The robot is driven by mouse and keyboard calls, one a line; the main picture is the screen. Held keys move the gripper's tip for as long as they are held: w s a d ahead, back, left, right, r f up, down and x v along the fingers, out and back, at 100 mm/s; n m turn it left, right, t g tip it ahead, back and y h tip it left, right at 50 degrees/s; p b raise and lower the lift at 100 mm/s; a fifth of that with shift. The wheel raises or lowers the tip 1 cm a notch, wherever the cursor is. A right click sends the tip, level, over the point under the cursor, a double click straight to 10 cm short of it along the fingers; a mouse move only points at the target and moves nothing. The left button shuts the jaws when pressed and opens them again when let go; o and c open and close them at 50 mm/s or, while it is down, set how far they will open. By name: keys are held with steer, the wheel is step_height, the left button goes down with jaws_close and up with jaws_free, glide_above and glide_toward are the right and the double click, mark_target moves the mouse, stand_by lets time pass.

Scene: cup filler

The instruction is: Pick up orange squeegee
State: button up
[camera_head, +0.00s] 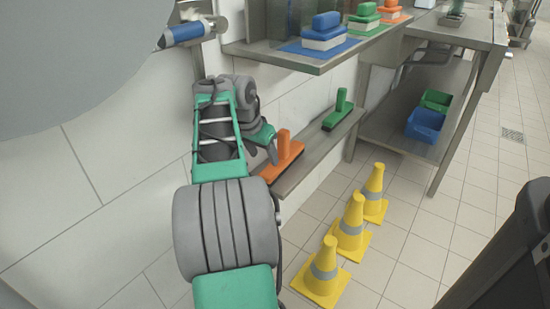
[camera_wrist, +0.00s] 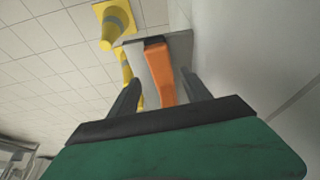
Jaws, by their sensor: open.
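The orange squeegee (camera_head: 284,152) lies on a low grey metal shelf (camera_head: 318,152) against the wall, with its handle sticking up. In the wrist view the orange handle (camera_wrist: 159,72) stands between my two fingers and a little beyond them. My gripper (camera_head: 272,152) is open and close to the squeegee on its left side. In the wrist view my gripper (camera_wrist: 160,88) shows both dark fingers apart, with no visible contact on the handle. Part of the squeegee's base is hidden behind my gripper in the head view.
A green squeegee (camera_head: 339,112) lies farther along the same shelf. Brushes, including a blue one (camera_head: 324,32), sit on the shelf above. Yellow cones (camera_head: 351,222) stand on the floor to the right. Blue (camera_head: 425,124) and green (camera_head: 437,100) bins sit on a steel table's lower shelf.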

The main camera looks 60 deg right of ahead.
mark_target(281, 133)
steer(key=d, duration=0.6)
steer(key=s+d+b, duration=0.1)
steer(key=d, duration=0.3)
steer(key=shift+d+f, duration=0.2)
steer(key=shift+d, duration=0.05)
steer(key=b+x, duration=0.3)
steer(key=x, duration=0.1)
steer(key=shift+d+f, duration=0.1)
steer(key=shift+f, duration=0.3)
steer(key=shift+r, duration=0.1)
steer(key=shift+c, duration=0.5)
jaws_close()
